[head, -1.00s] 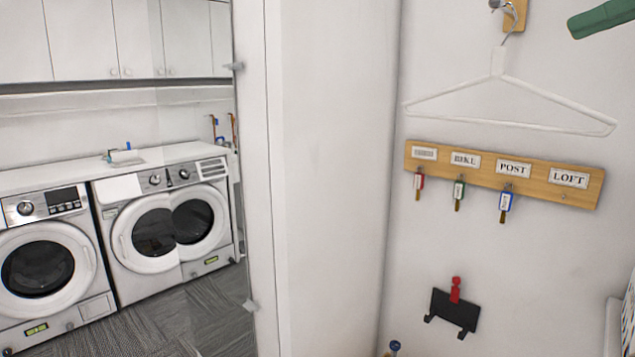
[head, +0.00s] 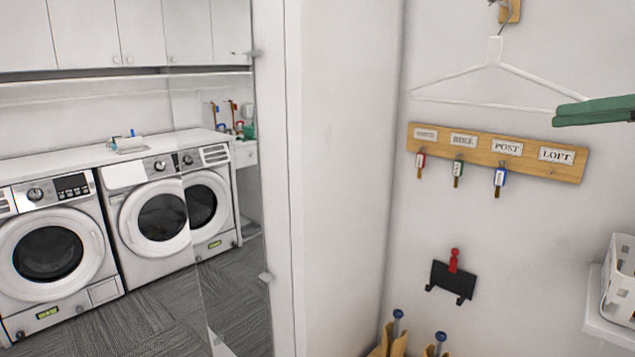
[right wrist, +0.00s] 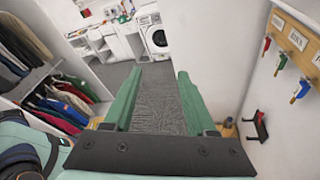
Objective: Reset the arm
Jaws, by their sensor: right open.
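My right gripper (right wrist: 158,98) shows in the right wrist view with its two green fingers wide apart and nothing between them. In the head view the green fingers of my right gripper (head: 592,111) reach in from the right edge, in front of the wall and apart from the key board. The wooden key board (head: 400,139) carries several labels. A red key (head: 421,162), a green key (head: 458,171) and a blue key (head: 500,179) hang from it. The hook under LOFT is bare. My left gripper is not in view.
A white hanger (head: 470,70) hangs above the board. A black holder with a red item (head: 453,280) is on the wall below. A white basket (head: 622,285) stands at the right. A washing machine (head: 50,250) shows at the left.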

